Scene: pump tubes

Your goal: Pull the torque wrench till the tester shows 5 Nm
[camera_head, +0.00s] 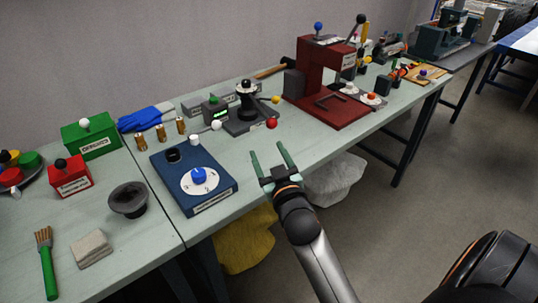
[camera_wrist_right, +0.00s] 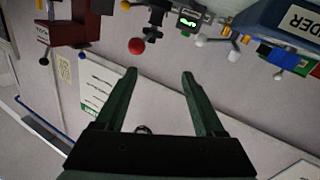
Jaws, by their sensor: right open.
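The tester is a dark grey unit (camera_head: 247,116) with a black upright post and a small box with a green-lit display (camera_head: 215,110); the display also shows in the right wrist view (camera_wrist_right: 188,22), its digits too small to read. A red ball (camera_head: 271,123) sits at the tester's front right and shows in the right wrist view (camera_wrist_right: 136,46). A yellow-tipped lever (camera_head: 275,99) points right from the post. I cannot tell which part is the torque wrench. My right gripper (camera_head: 270,151) is open and empty, at the bench's front edge, short of the red ball and apart from it.
A blue box with a dial (camera_head: 193,178) stands left of my right gripper. A red press (camera_head: 325,90) stands to the right of the tester. Brass fittings (camera_head: 161,133) and a blue glove (camera_head: 146,117) lie behind. A white bag (camera_head: 335,180) is below the bench.

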